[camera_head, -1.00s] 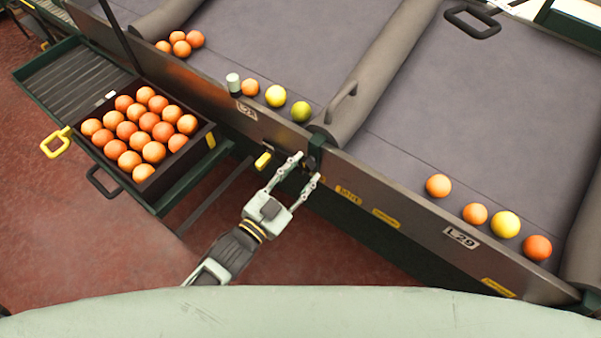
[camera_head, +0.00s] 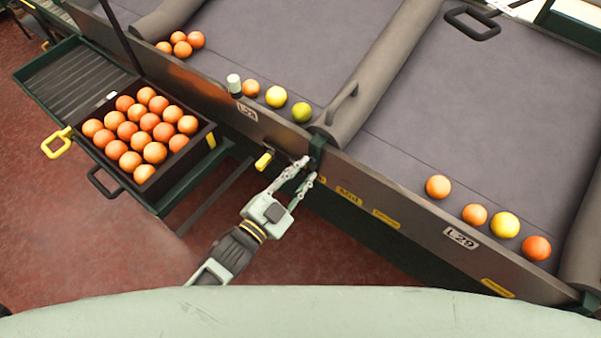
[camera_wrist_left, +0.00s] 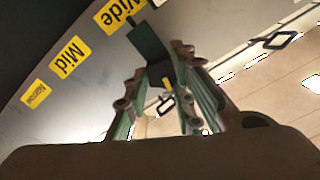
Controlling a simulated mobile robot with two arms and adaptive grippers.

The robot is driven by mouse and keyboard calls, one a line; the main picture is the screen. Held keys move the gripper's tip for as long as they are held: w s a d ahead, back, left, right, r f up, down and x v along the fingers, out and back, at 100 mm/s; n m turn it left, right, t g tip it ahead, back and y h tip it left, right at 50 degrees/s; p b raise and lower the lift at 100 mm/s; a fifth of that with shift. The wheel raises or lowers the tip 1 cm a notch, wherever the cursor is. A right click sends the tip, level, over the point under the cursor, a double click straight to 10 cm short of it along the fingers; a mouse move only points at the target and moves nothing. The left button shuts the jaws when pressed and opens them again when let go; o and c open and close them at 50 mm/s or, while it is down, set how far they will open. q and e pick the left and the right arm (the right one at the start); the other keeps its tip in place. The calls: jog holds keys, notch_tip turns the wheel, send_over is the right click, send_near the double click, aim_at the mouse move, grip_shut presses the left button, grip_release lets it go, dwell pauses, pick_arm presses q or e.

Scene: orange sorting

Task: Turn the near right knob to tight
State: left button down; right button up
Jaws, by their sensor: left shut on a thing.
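The knob, a small dark block (camera_wrist_left: 160,73) with a yellow mark, sits between the fingers of my left gripper (camera_wrist_left: 162,62) in the left wrist view. In the head view my left gripper (camera_head: 307,170) is at the front rail, below the end of the grey divider, with its fingers shut on the knob. The fingers hide much of the knob there. Yellow labels reading "Wide" (camera_wrist_left: 118,12) and "Mid" (camera_wrist_left: 70,55) are on the panel beside it. I cannot see a "tight" label. My right gripper is not in view.
A crate of oranges (camera_head: 207,130) stands left of my left arm. A yellow handle (camera_head: 263,161) is just left of the gripper. The grey divider (camera_head: 375,70) lies beyond it. Loose fruit, such as an orange (camera_head: 438,186), rests on the belts.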

pick_arm(q)
jog(key=m, duration=0.3)
jog(key=shift+f+m, duration=0.2)
jog(key=shift+m, duration=0.2)
jog(key=m, duration=0.3)
jog(key=shift+a+f+m, duration=0.1)
jog(key=shift+f+m, duration=0.05)
jog(key=shift+m, duration=0.15)
jog(key=m+b, duration=0.1)
jog(key=m, duration=0.2)
jog(key=shift+f+m, duration=0.1)
jog(key=shift+m, duration=0.2)
jog(key=m, duration=0.2)
jog(key=m+b, duration=0.1)
jog(key=m, duration=0.1)
jog(key=shift+w+a+m, duration=0.1)
jog(key=shift+a+m, duration=0.1)
jog(key=shift+m, duration=0.1)
jog(key=c, duration=1.5)
grip_release()
jog(key=shift+c, duration=0.2)
